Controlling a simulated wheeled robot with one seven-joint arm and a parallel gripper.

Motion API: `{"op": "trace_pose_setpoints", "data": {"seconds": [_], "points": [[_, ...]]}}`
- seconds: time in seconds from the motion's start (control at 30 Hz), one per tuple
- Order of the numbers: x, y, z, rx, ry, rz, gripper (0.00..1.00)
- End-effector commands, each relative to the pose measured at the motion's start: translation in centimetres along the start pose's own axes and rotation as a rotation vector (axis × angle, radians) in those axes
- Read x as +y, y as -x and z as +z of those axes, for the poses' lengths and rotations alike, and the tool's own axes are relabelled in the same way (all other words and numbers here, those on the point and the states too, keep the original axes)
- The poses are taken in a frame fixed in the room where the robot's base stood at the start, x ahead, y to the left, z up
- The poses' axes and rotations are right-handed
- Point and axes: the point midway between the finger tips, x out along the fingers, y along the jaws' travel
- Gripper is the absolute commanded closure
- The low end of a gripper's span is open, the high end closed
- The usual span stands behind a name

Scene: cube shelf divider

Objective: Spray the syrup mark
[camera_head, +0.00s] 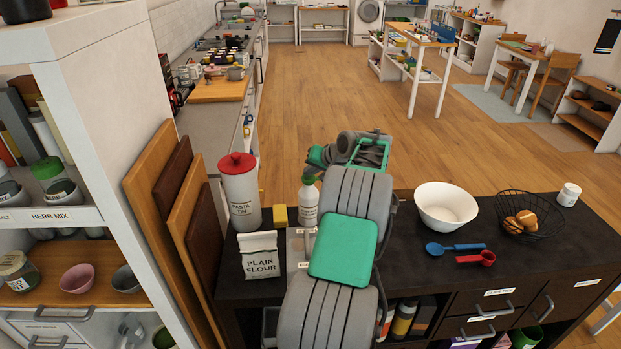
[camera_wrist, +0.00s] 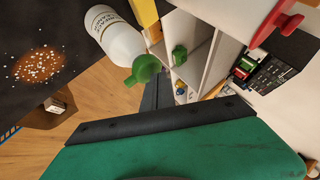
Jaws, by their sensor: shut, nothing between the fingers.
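The spray bottle (camera_head: 308,203), white with a green top, stands on the dark counter left of my arm. It shows in the wrist view (camera_wrist: 116,36) with its label and green nozzle. The syrup mark (camera_wrist: 38,65) is a brown patch with pale grains on the dark surface in the wrist view. I cannot make it out in the head view, where my arm covers part of the counter. My gripper (camera_wrist: 154,98) is shut and empty, apart from the bottle; its fingers show as dark parts beyond the green body. It is partly hidden in the head view.
On the dark counter (camera_head: 405,262) stand a red-lidded pasta tin (camera_head: 241,196), a yellow block (camera_head: 280,215) and a flour bag (camera_head: 259,256), close to the bottle. Right of my arm are a white bowl (camera_head: 446,206), spoons (camera_head: 455,248) and a wire basket (camera_head: 529,217).

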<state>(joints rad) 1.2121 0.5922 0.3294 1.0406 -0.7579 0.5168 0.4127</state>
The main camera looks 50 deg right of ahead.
Motion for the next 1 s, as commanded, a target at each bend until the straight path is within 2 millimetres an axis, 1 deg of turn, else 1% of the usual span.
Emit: {"op": "trace_pose_setpoints", "data": {"seconds": [0.2, 0.5, 1.0], "points": [[-1.4, 1.9, -1.4, 0.001, 0.001, 0.000, 1.00], [-3.0, 4.2, -3.1, 0.002, 0.001, 0.000, 1.00], [-3.0, 4.2, -3.0, 0.002, 0.001, 0.000, 1.00]]}}
